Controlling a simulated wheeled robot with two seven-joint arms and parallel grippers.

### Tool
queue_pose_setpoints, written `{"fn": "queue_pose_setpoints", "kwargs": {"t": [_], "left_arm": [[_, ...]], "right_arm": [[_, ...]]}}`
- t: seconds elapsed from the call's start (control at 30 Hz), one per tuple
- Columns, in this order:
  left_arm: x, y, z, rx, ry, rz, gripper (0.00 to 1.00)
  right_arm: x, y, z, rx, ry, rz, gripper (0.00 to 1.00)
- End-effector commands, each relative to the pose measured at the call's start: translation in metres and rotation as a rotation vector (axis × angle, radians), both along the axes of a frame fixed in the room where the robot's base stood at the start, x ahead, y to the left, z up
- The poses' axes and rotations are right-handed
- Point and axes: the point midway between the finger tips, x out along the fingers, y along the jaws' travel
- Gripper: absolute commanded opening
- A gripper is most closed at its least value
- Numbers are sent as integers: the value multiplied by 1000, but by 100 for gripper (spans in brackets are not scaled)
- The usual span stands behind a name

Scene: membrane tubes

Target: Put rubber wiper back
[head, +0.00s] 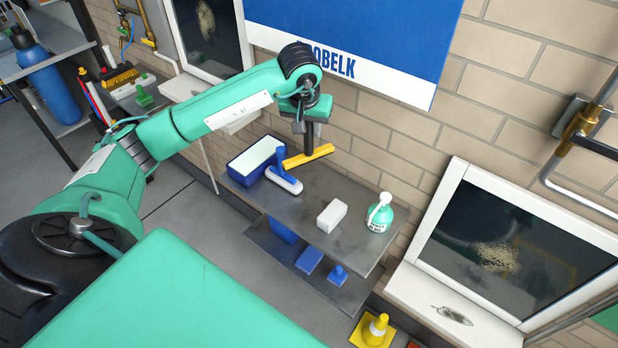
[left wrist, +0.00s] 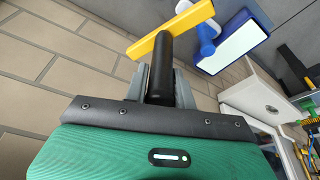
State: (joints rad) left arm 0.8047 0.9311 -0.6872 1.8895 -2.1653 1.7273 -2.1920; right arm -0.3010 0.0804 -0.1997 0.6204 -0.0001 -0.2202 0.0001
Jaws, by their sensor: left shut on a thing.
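The rubber wiper, with a yellow head (head: 308,157) and a black handle, hangs upright with its head down over the back of the grey shelf top (head: 305,205). My left gripper (head: 312,108) is shut on the handle. In the left wrist view, the black handle (left wrist: 160,68) stands between the fingers, with the yellow head beyond it. I cannot tell whether the head touches the shelf. My right gripper is not in view.
A white block (head: 331,215) and a spray bottle (head: 379,214) stand to the right. Blue items (head: 309,260) sit on the lower shelf. The brick wall is close behind.

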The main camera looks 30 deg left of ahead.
Motion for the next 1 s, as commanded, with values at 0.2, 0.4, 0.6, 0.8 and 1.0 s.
{"fn": "queue_pose_setpoints", "kwargs": {"t": [0.2, 0.4, 0.6, 0.8, 1.0], "left_arm": [[-2, 0, -48, -2, 6, 1, 8], [-1, -1, -92, -4, 5, 1, 8], [0, -1, -116, -2, -1, 1, 8], [-1, -1, -132, -2, 2, 1, 8], [0, -1, -159, -3, 0, 1, 8]], "right_arm": [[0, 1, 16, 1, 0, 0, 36], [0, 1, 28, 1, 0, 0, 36], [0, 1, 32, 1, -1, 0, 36], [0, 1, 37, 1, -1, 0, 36], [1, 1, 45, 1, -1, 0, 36]]}}
